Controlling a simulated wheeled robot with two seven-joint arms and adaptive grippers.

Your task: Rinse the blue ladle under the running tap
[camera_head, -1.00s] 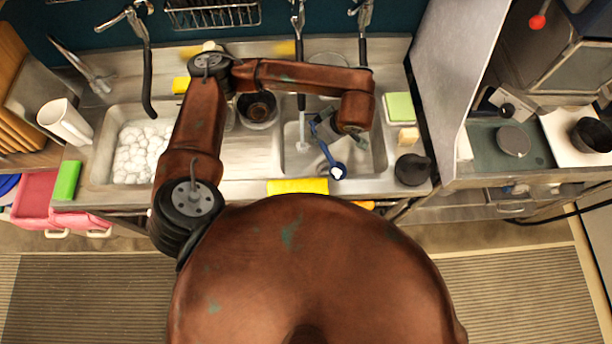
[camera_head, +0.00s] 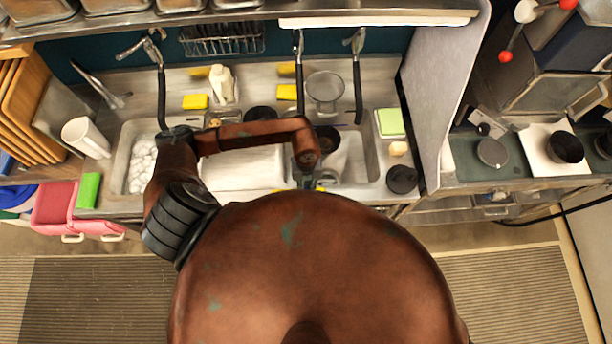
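My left arm reaches in from the left over the sink. Its gripper (camera_head: 308,183) points down at the near side of the right basin (camera_head: 357,165), largely hidden by the wrist and my body. Whether its fingers are open or shut does not show. The blue ladle cannot be made out; it may be hidden below my arm or body. The middle tap (camera_head: 299,85) hangs above the basins, and its lower end is behind my forearm, so no water stream shows. My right gripper is not in view.
The left basin (camera_head: 126,150) holds white foam. A white jug (camera_head: 86,138), a green sponge (camera_head: 88,190) and a pink container (camera_head: 55,208) stand at the left. Yellow sponges (camera_head: 195,101) and a strainer (camera_head: 325,88) lie behind. A dark round object (camera_head: 402,179) sits at the right edge.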

